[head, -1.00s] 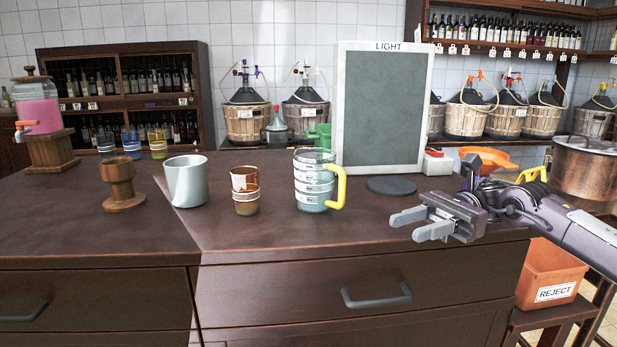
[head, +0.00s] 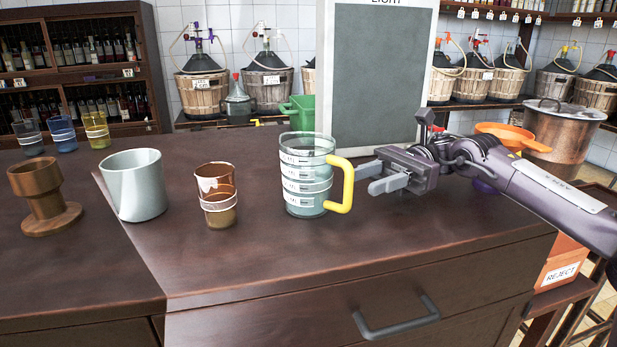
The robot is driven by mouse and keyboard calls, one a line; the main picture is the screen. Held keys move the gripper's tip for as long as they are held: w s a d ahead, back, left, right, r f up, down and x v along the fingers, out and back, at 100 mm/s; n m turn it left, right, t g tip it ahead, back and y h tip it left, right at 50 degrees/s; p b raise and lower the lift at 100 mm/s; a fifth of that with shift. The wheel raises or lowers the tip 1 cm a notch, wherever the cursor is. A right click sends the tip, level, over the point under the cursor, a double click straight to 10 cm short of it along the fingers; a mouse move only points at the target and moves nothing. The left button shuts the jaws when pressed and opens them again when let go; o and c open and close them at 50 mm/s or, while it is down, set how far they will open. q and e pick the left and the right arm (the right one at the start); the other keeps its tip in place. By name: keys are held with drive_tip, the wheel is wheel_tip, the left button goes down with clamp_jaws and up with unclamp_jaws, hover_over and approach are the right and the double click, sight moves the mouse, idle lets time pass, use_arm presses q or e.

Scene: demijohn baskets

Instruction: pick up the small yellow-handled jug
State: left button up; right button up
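The small jug (head: 305,180) is clear, with white graduation bands and a yellow handle (head: 346,188) on its right side. It stands upright on the dark wooden counter (head: 240,260). My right gripper (head: 372,178) is just to the right of the handle, at about handle height, its fingers pointing left toward it. The fingers are apart with a gap between them and nothing held. Whether a fingertip touches the handle cannot be told. My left gripper is not in view.
A brown glass beaker (head: 217,197), a pale grey cup (head: 136,187) and a wooden stand (head: 42,198) stand left of the jug. The grey LIGHT panel (head: 375,75) stands behind. An orange funnel (head: 510,137) and copper pot (head: 565,135) are right. The front counter is clear.

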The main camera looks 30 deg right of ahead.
sight(352, 191)
drive_tip(key=shift+s+a, duration=0.2)
drive_tip(key=shift+a, duration=0.8)
drive_tip(key=shift+a, duration=0.15)
drive_tip(key=shift+s+a+f, duration=0.1)
drive_tip(key=shift+s+a, duration=0.1)
drive_tip(key=shift+a, duration=0.5)
drive_tip(key=shift+s+a+f, duration=0.1)
drive_tip(key=shift+s+a, duration=0.05)
drive_tip(key=shift+a, duration=0.5)
drive_tip(key=shift+s+a+r, duration=0.1)
drive_tip(key=shift+a, duration=0.95)
clamp_jaws()
drive_tip(key=shift+r, duration=0.1)
